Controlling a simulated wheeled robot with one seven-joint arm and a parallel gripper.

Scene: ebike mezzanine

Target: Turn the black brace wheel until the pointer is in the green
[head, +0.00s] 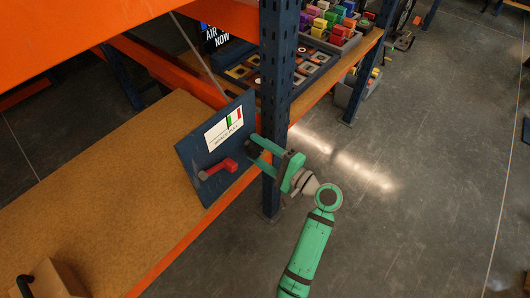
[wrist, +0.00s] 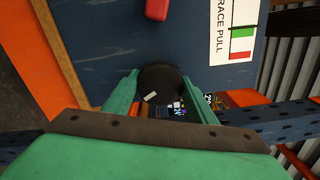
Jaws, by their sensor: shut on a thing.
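The black brace wheel (wrist: 160,82) is on a dark blue panel (head: 191,148). My gripper (wrist: 165,92) is shut on it, one finger on each side of its rim. In the head view my gripper (head: 253,147) reaches the panel's right side, and its fingers hide much of the wheel. A thin dark line lies near the white and green border. I cannot tell for sure if it is the pointer.
A red handle (head: 218,169) sticks out of the panel left of the wheel. A blue rack upright (head: 276,90) stands close behind my gripper. Bins of coloured parts (head: 335,30) are on the shelf beyond. The brown shelf board (head: 100,180) is mostly clear, with a cardboard box (head: 55,280) in front.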

